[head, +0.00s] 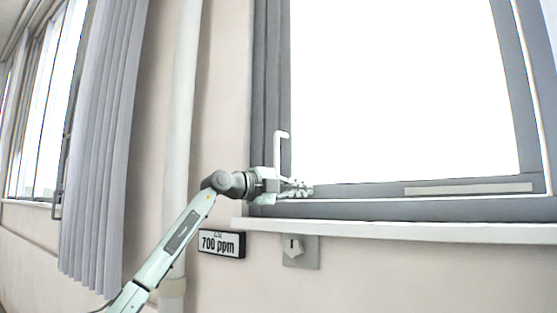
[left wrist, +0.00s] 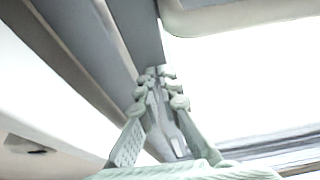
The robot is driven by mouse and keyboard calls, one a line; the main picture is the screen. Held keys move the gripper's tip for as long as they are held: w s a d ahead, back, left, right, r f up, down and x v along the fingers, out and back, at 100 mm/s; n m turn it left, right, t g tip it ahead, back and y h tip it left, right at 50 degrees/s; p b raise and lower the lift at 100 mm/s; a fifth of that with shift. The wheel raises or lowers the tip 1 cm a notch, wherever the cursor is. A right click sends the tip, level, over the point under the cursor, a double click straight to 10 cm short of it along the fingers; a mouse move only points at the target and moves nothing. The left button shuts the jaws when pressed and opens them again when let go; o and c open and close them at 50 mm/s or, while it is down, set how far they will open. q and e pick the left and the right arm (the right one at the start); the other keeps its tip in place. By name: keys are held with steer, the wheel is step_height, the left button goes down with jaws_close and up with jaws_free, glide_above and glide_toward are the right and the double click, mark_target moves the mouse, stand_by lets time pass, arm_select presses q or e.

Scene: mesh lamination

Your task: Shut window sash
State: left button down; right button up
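The window sash (head: 285,90) is a grey frame around a bright white pane, in the right half of the head view. It seems nearly level with the surrounding frame; I cannot tell how far open it stands. A white L-shaped handle (head: 282,136) stands on its left upright. My left gripper (head: 300,188) is at the lower left corner of the window, just below the handle. My right gripper is out of view.
A white sill (head: 400,231) runs under the window. Below it are a 700 ppm sign (head: 222,243) and a wall switch plate (head: 301,250). A pale vertical pipe (head: 184,110) and grey blinds (head: 103,150) stand to the left, with another window (head: 42,110) beyond.

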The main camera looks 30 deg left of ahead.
arm_select(q)
steer(key=shift+w+a+r, duration=0.15)
steer(key=shift+w, duration=0.1)
steer(key=shift+s, duration=0.1)
steer(key=shift+s+a+f, duration=0.2)
steer(key=shift+s+f, duration=0.15)
steer(key=shift+s, duration=0.05)
steer(key=v, duration=1.1)
steer(key=shift+s+d+r, duration=0.15)
steer(key=shift+s+d, duration=0.05)
steer(key=shift+d, duration=0.05)
